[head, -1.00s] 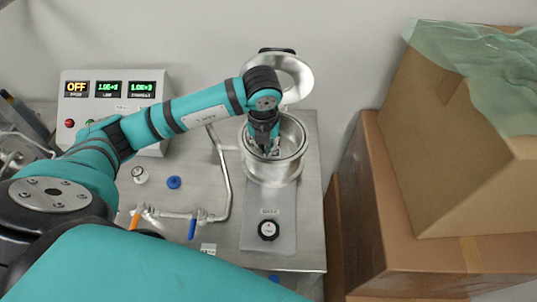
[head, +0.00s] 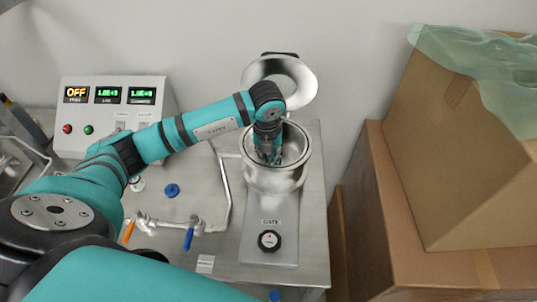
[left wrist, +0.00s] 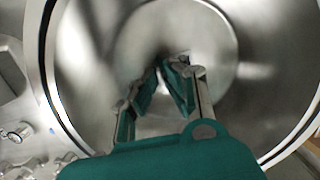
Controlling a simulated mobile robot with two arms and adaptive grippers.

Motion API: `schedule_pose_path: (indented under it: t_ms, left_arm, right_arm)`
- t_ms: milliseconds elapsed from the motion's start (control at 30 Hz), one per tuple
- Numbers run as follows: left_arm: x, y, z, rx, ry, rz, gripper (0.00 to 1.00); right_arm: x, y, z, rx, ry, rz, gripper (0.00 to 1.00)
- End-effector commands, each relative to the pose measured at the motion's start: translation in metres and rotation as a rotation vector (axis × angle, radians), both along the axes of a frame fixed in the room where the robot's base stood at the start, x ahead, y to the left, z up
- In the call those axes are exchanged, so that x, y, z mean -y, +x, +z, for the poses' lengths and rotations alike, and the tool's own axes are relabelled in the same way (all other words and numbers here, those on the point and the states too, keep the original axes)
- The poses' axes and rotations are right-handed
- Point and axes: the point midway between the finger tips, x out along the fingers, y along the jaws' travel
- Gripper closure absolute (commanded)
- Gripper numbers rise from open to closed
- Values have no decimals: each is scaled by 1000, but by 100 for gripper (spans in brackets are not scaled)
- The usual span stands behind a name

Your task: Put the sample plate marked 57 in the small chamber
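My left gripper (head: 268,158) reaches down into the open round metal chamber (head: 274,183), its fingers inside the rim. In the left wrist view, the two teal-padded fingers (left wrist: 164,72) slant toward each other, with only a narrow gap at the tips. They point at the bright round inside of the chamber (left wrist: 85,60). I cannot tell whether anything is between the tips. I see no sample plate or number 57 in either view. The chamber's round lid (head: 297,78) stands open behind it. My right gripper is not in view.
A control box (head: 112,120) reading OFF stands at the back left. Pipes with an orange and a blue valve handle (head: 188,239) run left of the chamber. A black knob (head: 269,241) is in front. Large cardboard boxes (head: 465,150) stand close on the right.

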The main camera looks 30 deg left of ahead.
Motion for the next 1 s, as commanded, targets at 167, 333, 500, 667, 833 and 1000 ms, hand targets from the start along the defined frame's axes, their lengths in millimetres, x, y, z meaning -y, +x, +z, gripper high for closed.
schedule_pose_path:
  t_ms: [167, 333, 500, 667, 833, 1000]
  left_arm:
    - [0, 0, -3, 0, 0, 0, 87]
    - [0, 0, -3, 0, 0, 0, 71]
    - [0, 0, -3, 0, 0, 0, 71]
    - [0, 0, 4, 1, 0, 0, 71]
    - [2, -3, 30, 7, -1, -2, 71]
    - [4, -8, 67, 7, 0, -1, 71]
  right_arm:
    - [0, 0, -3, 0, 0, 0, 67]
    - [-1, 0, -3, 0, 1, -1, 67]
    - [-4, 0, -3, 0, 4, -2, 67]
    - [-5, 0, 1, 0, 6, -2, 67]
    - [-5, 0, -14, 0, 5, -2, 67]
    - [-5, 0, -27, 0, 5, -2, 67]
